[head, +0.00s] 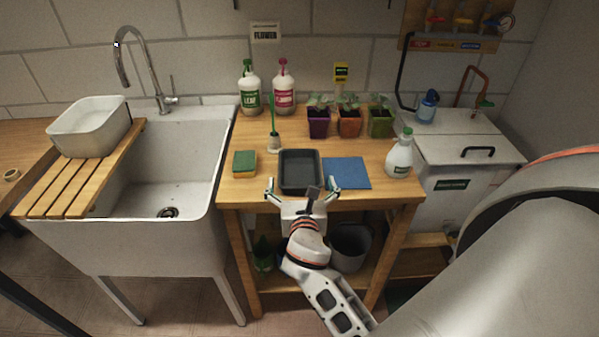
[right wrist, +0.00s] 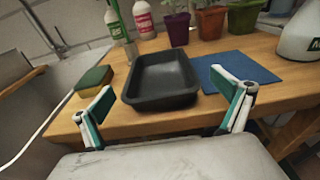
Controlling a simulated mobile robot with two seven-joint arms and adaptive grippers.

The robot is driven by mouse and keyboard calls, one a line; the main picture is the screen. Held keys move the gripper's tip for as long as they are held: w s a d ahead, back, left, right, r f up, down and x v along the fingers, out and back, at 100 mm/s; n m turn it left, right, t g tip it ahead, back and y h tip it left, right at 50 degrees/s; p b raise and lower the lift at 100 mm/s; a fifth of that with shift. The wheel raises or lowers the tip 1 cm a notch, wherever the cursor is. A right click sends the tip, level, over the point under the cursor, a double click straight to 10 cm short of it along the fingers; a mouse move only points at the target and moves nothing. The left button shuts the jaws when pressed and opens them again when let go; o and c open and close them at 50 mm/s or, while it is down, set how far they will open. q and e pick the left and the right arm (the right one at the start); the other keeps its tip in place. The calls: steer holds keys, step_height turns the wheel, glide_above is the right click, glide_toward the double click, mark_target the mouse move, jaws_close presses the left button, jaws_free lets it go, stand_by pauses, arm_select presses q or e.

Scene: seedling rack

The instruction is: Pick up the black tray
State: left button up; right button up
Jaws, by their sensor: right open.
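The black tray (head: 300,171) lies flat and empty on the wooden table, near its front edge. In the right wrist view the black tray (right wrist: 161,80) sits just beyond my fingers, between them in the picture. My right gripper (head: 302,187) is open at the table's front edge, with one finger to each side of the tray's near end. It also shows in the right wrist view (right wrist: 165,115), its fingers spread wide and nothing between them. I cannot make out contact with the tray. My left gripper is not in view.
A green and yellow sponge (head: 244,164) lies left of the tray and a blue cloth (head: 346,173) right of it. Potted seedlings (head: 348,122) and two bottles (head: 283,88) stand behind. The sink (head: 170,165) is at the left.

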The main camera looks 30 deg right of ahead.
mark_target(300, 181)
steer(key=x, duration=0.4)
steer(key=shift+w+d, duration=0.1)
steer(key=shift+w, duration=0.25)
steer(key=c, duration=1.2)
steer(key=shift+o, duration=0.2)
